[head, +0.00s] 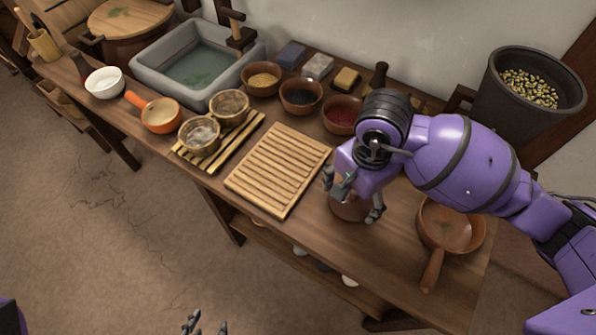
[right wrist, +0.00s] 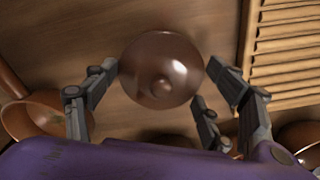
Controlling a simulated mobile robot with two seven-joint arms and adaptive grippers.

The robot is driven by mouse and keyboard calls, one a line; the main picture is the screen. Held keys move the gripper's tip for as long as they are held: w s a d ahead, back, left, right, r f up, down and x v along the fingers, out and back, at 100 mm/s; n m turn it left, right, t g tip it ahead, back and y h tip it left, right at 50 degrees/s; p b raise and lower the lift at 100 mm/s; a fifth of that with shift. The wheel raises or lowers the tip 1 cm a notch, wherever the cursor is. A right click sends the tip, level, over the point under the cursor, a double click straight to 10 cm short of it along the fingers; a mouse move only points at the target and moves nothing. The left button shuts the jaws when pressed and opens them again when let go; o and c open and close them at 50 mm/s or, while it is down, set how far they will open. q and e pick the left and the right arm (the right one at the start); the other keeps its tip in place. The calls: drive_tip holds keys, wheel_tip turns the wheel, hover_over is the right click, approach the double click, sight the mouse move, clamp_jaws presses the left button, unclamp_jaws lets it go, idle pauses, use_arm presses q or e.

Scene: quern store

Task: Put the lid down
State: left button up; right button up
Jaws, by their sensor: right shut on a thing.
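The lid (right wrist: 160,70) is a round, glossy brown dome with a small knob, seen in the right wrist view between the fingers of my right gripper (right wrist: 163,88). My right gripper is shut on it, with fingers at both sides of its rim. In the head view the lid (head: 350,208) is partly hidden under the right gripper (head: 352,196), over the table right of the slatted wooden board. I cannot tell whether its underside touches the table. My left gripper (head: 205,325) shows only its fingertips at the bottom edge, apart and empty, away from the table.
The slatted board (head: 278,170) lies beside the lid on the wooden table (head: 390,240). A brown handled pan (head: 450,225) stands to the right. Several bowls, including one of red powder (head: 342,114), stand behind. A grey basin (head: 196,75) is at the back left.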

drive_tip(key=shift+s+f, duration=0.1)
drive_tip(key=shift+f, duration=0.95)
drive_tip(key=o, duration=1.1)
drive_tip(key=shift+f, duration=0.2)
drive_tip(key=o, duration=0.4)
drive_tip(key=shift+o, duration=0.2)
drive_tip(key=shift+r, duration=0.1)
